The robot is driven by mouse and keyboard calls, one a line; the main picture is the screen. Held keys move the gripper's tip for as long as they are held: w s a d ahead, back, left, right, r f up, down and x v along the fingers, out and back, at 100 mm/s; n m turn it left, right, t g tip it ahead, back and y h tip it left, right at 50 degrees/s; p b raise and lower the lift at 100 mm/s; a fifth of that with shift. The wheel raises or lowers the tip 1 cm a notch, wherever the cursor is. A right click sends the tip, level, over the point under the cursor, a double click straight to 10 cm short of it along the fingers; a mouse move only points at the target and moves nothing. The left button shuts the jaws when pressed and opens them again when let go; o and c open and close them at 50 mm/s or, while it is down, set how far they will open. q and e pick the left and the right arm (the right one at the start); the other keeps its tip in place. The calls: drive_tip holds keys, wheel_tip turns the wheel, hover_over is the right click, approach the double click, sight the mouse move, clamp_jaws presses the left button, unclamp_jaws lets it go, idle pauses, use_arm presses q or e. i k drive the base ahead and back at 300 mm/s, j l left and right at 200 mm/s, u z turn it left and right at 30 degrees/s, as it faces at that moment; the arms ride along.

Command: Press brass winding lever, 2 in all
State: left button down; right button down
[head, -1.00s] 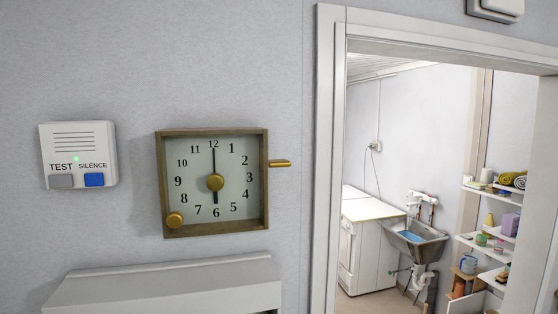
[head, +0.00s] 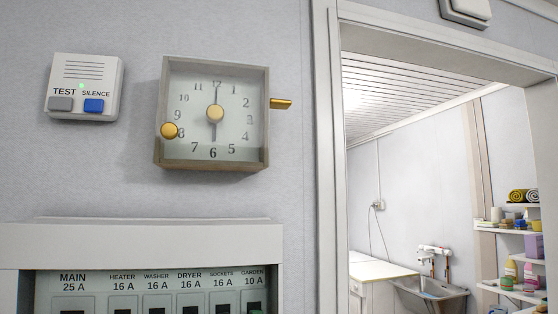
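The brass winding lever (head: 281,104) sticks out from the right side of a square wall clock (head: 212,166). It lies about level and points right. The clock has a grey-brown frame, a glazed pale dial, a brass centre knob (head: 215,113) and a second brass knob (head: 169,130) at its left side. The hands point near 12 and 6. Neither of my grippers shows in the head view, and nothing touches the lever.
A white alarm box (head: 84,87) with grey TEST and blue SILENCE buttons hangs left of the clock. A breaker panel (head: 150,243) projects below it. Right is a doorway frame (head: 328,170) to a room with a sink (head: 430,297) and shelves (head: 513,253).

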sight(274, 103)
drive_tip(key=u, duration=0.35)
drive_tip(key=l+u, duration=0.25)
drive_tip(key=l, duration=0.3)
drive_tip(key=l+u, duration=0.3)
drive_tip(key=l, duration=0.25)
drive_tip(key=k+l+u, duration=0.25)
drive_tip(key=l, duration=0.25)
drive_tip(key=k+l, duration=0.1)
drive_tip(key=l, duration=0.7)
